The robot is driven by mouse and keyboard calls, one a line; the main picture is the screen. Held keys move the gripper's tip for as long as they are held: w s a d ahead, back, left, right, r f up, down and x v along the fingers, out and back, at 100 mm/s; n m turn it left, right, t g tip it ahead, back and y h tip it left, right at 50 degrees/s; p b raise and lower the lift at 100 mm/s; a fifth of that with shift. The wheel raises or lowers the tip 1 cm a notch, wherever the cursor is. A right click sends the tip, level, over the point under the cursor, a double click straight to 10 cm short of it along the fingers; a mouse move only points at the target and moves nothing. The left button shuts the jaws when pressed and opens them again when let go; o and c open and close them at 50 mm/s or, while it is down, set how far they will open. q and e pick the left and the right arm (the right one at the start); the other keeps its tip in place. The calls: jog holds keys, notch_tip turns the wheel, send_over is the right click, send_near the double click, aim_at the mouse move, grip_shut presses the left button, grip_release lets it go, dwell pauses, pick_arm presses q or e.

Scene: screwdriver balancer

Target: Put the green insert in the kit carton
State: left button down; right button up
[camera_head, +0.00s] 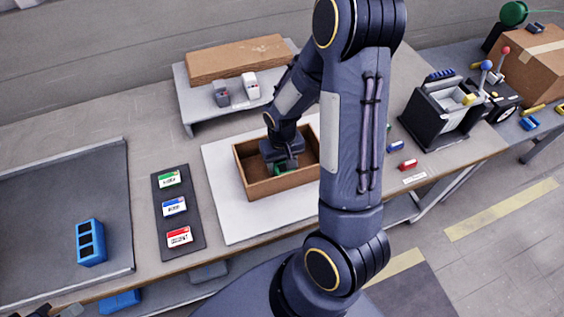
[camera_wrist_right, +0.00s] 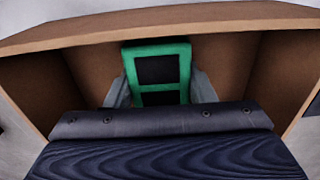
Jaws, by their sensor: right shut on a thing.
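The green insert (camera_wrist_right: 158,47) is a green frame with dark openings. It is between the fingers of my right gripper (camera_wrist_right: 160,88), inside the kit carton (camera_wrist_right: 185,13). In the head view the open brown carton (camera_head: 283,186) stands on a white mat, and my right gripper (camera_head: 285,165) reaches down into it. Only a bit of the green insert (camera_head: 287,172) shows there, low in the carton. I cannot tell whether it touches the carton floor. A small part of my left gripper (camera_head: 55,311) shows at the bottom left edge, mostly cut off.
A blue insert (camera_head: 91,242) stands on the grey tray (camera_head: 40,200) at left. A dark strip (camera_head: 187,219) carries green, blue and red label cards. A raised shelf (camera_head: 187,107) with a flat carton stands behind. A black bin (camera_head: 438,115) is at right. My right arm hides part of the mat.

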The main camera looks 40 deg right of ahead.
jog(key=shift+f, duration=0.15)
jog(key=o, duration=0.9)
jog(key=shift+o, duration=0.2)
notch_tip(320, 180, up, 12)
jog(key=s+a+r+n+t+y, duration=0.2)
jog(key=s+a+r+t, duration=0.3)
jog(key=s+a+r, duration=0.5)
jog(key=s+y, duration=0.1)
jog(key=s, duration=0.2)
jog(key=shift+s+a+t+y, duration=0.2)
jog(key=shift+t+y, duration=0.1)
jog(key=shift+y, duration=0.1)
